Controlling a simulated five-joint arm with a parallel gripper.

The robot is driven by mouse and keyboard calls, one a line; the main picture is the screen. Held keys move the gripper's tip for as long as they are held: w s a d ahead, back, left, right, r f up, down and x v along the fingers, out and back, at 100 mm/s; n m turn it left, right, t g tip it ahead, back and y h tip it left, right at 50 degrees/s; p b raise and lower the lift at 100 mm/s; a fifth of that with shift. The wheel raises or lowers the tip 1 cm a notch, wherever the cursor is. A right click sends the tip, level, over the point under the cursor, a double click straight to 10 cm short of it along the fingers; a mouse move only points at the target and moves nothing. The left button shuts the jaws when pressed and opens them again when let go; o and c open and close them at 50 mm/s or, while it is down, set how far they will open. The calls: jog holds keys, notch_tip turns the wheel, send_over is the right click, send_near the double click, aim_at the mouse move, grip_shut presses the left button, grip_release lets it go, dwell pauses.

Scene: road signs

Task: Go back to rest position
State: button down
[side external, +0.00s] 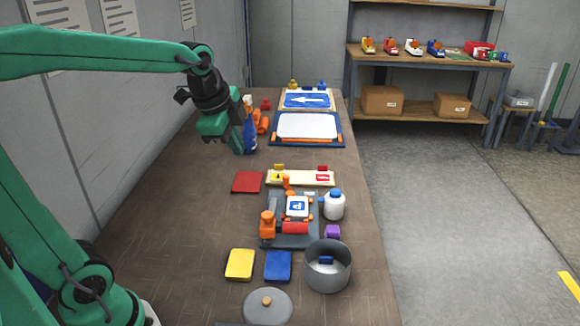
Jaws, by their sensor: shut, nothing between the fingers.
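My gripper (235,140) is at the end of my green arm, above the left part of the table (185,215). It points down, and its fingers look closed with nothing held. A dark blue thing (250,136) and orange items (262,122) are just right of the gripper; from this angle I cannot tell whether they touch it. A board with a blue arrow sign (308,100) lies at the far end of the table. A small blue-and-white sign (297,206) lies on a dark tray (281,243) nearer the camera.
A framed white board (307,127), red pad (247,182), white bottle (334,205), grey pot (327,268), grey lid (268,306), yellow pad (240,264) and blue pad (278,266) stand on the table. The wall is on the left. The table's middle left is clear.

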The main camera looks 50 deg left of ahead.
jog(key=s+d+f+n, duration=0.1)
jog(key=s+d+n, duration=0.1)
jog(key=s+n, duration=0.3)
jog(key=s+d+f+n+t, duration=0.1)
jog(key=s+d+n, duration=0.2)
jog(key=s+n, duration=0.3)
jog(key=shift+s+d+f+h, duration=0.3)
jog(key=shift+s+f, duration=0.1)
jog(key=shift+s, duration=0.45)
